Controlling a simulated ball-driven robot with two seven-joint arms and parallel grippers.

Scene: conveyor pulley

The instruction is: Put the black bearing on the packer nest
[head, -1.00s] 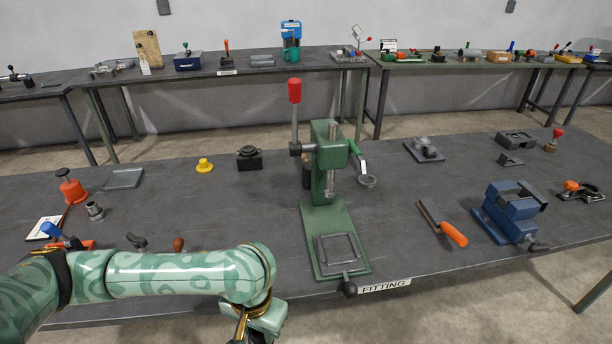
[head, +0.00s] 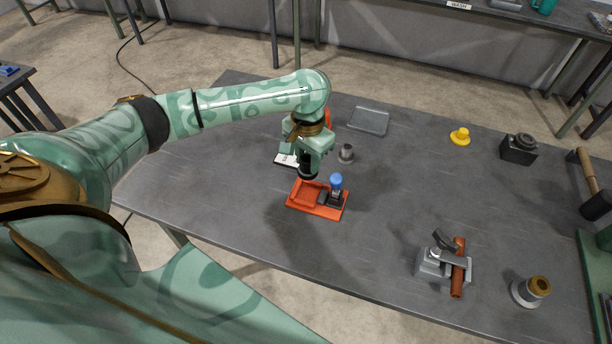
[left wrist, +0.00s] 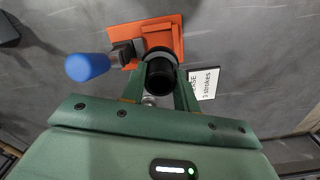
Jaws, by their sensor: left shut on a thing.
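My left gripper (head: 309,163) is shut on the black bearing (left wrist: 162,78), a short dark cylinder with an open bore. It also shows dark under the gripper in the head view (head: 307,171). The gripper is over the far left edge of an orange-red fixture (head: 301,194) with a raised square frame and a blue-knobbed clamp (head: 336,182). The bearing seems to be above the fixture, apart or touching I cannot tell. Nothing in view is labelled packer nest. Another orange-red body (head: 327,117) is mostly hidden behind the gripper. My right gripper is not in view.
A grey bushing (head: 346,153) stands right of the gripper, and a white card (head: 285,160) lies left of it. A flat grey plate (head: 368,121) lies behind. A toggle clamp with a brown rod (head: 446,265) and a flanged bushing (head: 531,290) stand at right front. The table's middle is clear.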

